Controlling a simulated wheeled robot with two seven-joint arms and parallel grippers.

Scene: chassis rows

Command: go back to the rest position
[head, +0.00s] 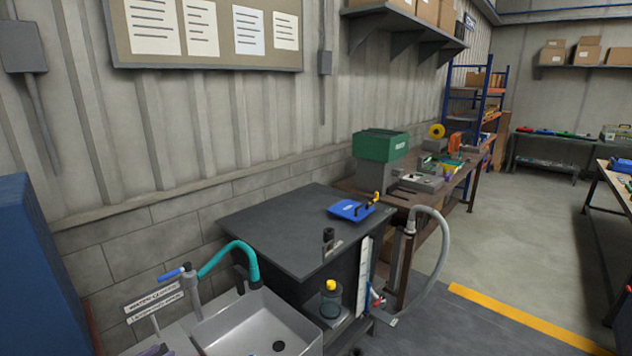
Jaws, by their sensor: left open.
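My right gripper is not in view.
Behind the sink stands a dark bench (285,222) with a blue clipboard-like item (350,210). A teal tap hose (232,248) arches over the sink. A yellow-topped jar (330,302) and a grey hose (438,240) are to the right. Floor beyond the yellow line (520,318) is clear.

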